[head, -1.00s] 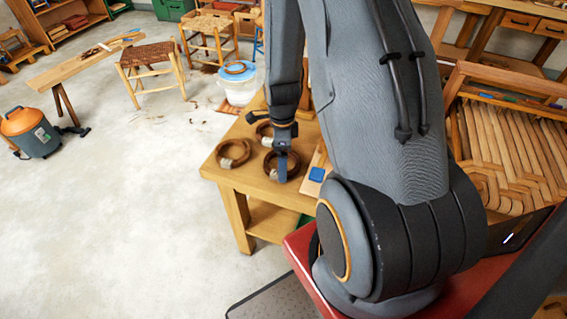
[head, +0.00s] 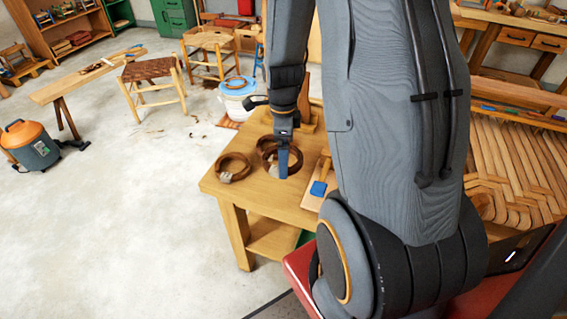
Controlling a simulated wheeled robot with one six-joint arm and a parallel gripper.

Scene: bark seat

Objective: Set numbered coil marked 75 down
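Brown coils with pale tags lie on the small wooden table (head: 262,193). One coil (head: 233,167) is at the left, apart from the others. Two more overlap in the picture by my gripper (head: 284,172): a rear coil (head: 262,146) and a front coil (head: 272,168). My gripper points down at the front coil, its blue finger covering part of the ring. I cannot tell whether the fingers are closed on it, or whether it touches the table or the rear coil. No tag number is readable, so I cannot tell which coil is marked 75.
A board with a blue block (head: 319,188) lies right of the coils. A lidded bucket (head: 238,101) with a coil on its lid stands behind the table. A stool (head: 152,77) and a vacuum (head: 31,146) stand left. The table's front left corner is bare.

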